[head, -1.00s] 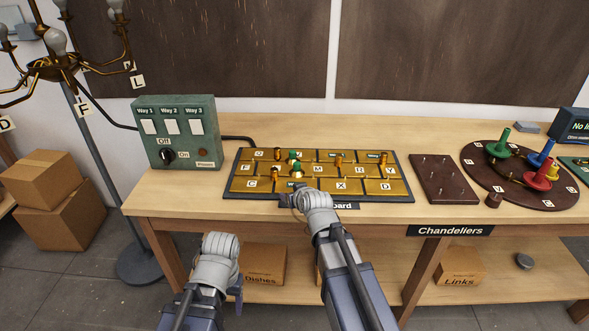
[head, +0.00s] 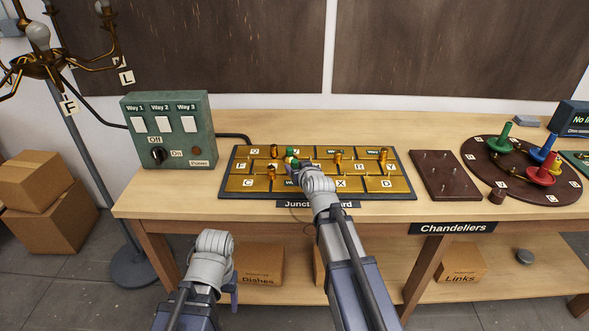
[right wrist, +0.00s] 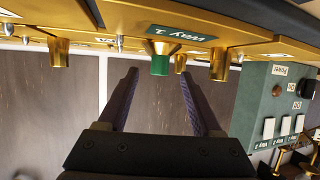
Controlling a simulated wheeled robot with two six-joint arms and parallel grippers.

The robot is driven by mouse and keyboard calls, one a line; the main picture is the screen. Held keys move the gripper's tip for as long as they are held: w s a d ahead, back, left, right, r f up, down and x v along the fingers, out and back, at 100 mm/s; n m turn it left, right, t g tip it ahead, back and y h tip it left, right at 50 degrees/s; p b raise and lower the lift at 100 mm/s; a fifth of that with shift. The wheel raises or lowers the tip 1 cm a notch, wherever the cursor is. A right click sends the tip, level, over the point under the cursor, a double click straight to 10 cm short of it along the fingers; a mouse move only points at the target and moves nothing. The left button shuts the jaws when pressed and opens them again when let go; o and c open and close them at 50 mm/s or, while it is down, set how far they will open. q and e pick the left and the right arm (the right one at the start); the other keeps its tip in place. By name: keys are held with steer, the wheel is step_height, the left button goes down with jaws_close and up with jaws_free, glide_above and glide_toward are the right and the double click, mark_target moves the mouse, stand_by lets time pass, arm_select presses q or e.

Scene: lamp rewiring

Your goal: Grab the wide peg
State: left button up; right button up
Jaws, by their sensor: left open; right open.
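The junction board (head: 232,188) lies on the bench with several gold pegs upright on it, such as one (head: 337,158) right of my gripper. A green-banded peg (head: 290,153) stands near its middle. I cannot tell for sure which peg is the wide one. My right gripper (head: 292,168) is over the board beside the green peg, partly hiding it. In the right wrist view, the open fingers (right wrist: 160,76) point toward the green peg (right wrist: 160,64), which shows between them, with a gold peg (right wrist: 220,62) outside. My left gripper (head: 234,288) is open and empty, low before the bench.
A green switch box (head: 178,130) stands left of the board. A brown pin plate (head: 446,176) and a round board (head: 480,165) with coloured pegs lie to the right. A chandelier (head: 38,65) stands at the left.

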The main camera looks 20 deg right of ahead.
mark_target(295, 164)
steer(key=b+x, duration=0.2)
steer(key=x, duration=0.3)
steer(key=shift+w, duration=0.1)
steer(key=shift+c, duration=0.3)
jaws_close()
